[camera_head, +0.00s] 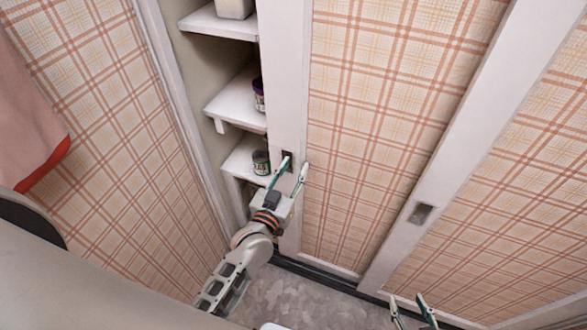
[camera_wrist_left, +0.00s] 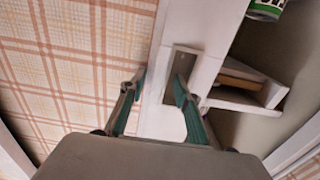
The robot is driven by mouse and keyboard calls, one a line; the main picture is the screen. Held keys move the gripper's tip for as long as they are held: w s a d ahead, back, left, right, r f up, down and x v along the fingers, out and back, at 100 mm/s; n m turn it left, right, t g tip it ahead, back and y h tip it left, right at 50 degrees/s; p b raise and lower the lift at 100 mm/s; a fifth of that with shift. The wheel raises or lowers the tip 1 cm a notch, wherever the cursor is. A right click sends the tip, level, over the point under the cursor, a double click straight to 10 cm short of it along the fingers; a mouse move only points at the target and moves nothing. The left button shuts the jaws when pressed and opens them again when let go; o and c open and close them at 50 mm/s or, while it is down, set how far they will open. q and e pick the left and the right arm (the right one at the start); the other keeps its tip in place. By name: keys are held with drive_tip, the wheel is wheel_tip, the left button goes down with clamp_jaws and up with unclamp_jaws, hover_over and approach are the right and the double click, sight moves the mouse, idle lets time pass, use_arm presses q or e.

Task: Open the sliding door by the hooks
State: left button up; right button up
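The left sliding door (camera_head: 372,120) has a white frame and a plaid panel; a gap at its left edge shows shelves behind. A dark recessed hook (camera_head: 287,158) is set in its left frame strip; it also shows in the wrist view (camera_wrist_left: 186,62). My left gripper (camera_head: 295,164) is at this hook with its fingers apart. One fingertip appears to be at or in the recess, the other over the door's face; contact is unclear. A second door (camera_head: 500,190) has its own grey recessed hook (camera_head: 420,213). My right gripper (camera_head: 407,299) is open and empty at the bottom edge.
White shelves (camera_head: 232,103) in the gap hold a green-labelled can (camera_head: 261,162), a dark jar (camera_head: 259,95) and a pale container (camera_head: 234,8). A plaid wall (camera_head: 110,120) and pink cloth (camera_head: 25,110) are at left. Grey floor (camera_head: 300,297) shows below.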

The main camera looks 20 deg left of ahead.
use_arm(q)
drive_tip(key=s+a, duration=0.1)
drive_tip(key=s, duration=1.1)
